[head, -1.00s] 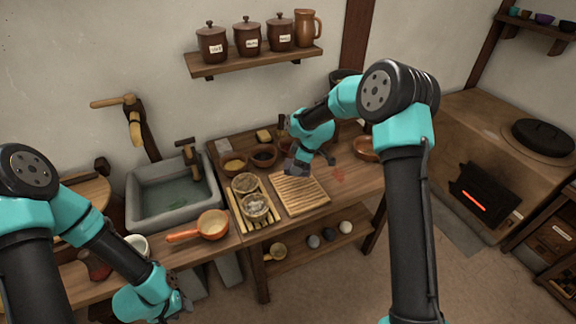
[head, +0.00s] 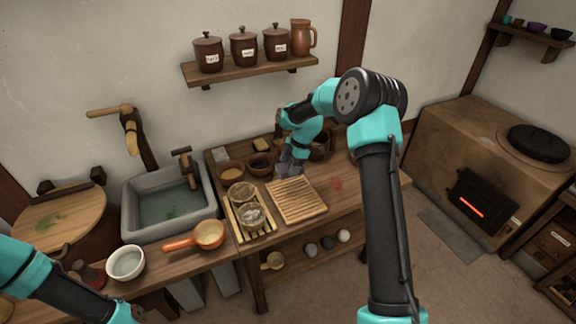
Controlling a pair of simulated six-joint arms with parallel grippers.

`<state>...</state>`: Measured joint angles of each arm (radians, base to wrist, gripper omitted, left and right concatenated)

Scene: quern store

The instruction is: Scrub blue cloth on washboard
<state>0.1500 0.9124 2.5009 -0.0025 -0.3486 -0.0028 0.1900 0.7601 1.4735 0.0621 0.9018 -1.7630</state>
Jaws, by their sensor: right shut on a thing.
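The washboard (head: 298,202) is a ribbed wooden board lying flat on the bench. My right gripper (head: 289,167) points down at the washboard's far left edge. It is shut on a small grey-blue bundle, which looks like the blue cloth (head: 287,172). The gripper and arm partly hide the cloth, and I cannot tell whether it touches the ribs. My left arm comes in at the lower left, and its gripper is out of the picture below the bottom edge.
Small bowls (head: 261,164) stand behind. A grey stone sink (head: 168,205), an orange-handled pan (head: 207,235) and a white bowl (head: 126,263) are further left. Bench right of the board is clear.

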